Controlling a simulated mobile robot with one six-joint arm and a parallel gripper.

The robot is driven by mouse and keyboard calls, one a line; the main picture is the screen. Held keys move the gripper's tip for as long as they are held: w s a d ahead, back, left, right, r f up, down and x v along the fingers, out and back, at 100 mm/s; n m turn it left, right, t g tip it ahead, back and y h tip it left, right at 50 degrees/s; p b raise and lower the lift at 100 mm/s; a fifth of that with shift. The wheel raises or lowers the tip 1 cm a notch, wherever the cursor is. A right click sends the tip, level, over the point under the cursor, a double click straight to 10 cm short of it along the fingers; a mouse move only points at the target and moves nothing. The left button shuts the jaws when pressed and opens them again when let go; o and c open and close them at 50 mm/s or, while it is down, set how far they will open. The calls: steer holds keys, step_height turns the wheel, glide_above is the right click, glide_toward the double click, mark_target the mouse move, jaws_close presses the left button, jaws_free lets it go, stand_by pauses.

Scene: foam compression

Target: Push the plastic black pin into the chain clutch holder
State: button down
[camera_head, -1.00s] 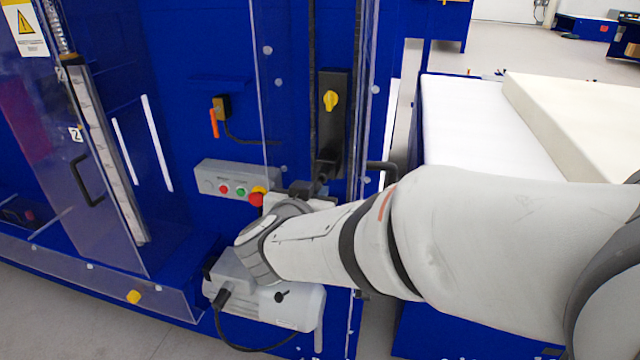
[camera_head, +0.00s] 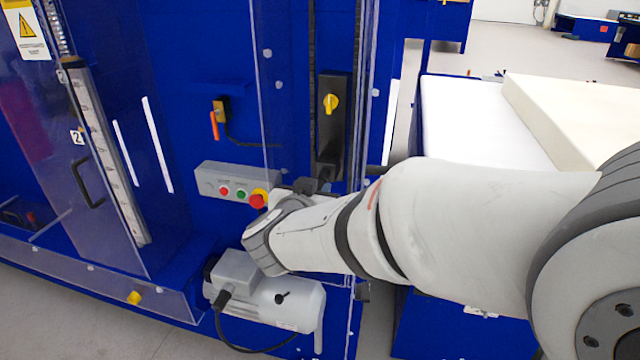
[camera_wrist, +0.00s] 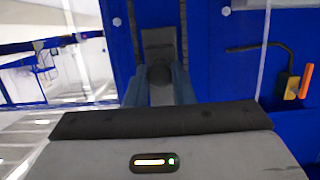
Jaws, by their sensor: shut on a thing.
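A tall black holder plate (camera_head: 326,125) with a yellow knob (camera_head: 330,102) stands on the blue machine frame in the head view. My gripper (camera_wrist: 158,80) is at the lower end of this plate, partly hidden by my wrist in the head view. In the wrist view its two blue-grey fingers are closed around a dark round piece (camera_wrist: 160,73), which looks like the black pin. The grey-black holder (camera_wrist: 159,42) shows just beyond it. How deep the pin sits in the holder cannot be told.
A grey button box (camera_head: 222,180) with a red emergency stop (camera_head: 257,199) is left of my wrist. A grey motor (camera_head: 275,295) lies below it. An orange-handled switch (camera_head: 215,122) is up left. Clear panels stand close by, and white foam blocks (camera_head: 480,125) lie right.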

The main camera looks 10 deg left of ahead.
steer(key=c, duration=1.2)
jaws_free()
steer(key=shift+o, duration=0.2)
steer(key=shift+s+a+p, duration=0.15)
steer(key=shift+s+p, duration=0.4)
steer(key=shift+s, duration=0.95)
steer(key=shift+s+a+p, duration=0.1)
steer(key=shift+s+p, duration=0.4)
steer(key=shift+s, duration=0.95)
steer(key=shift+s, duration=0.1)
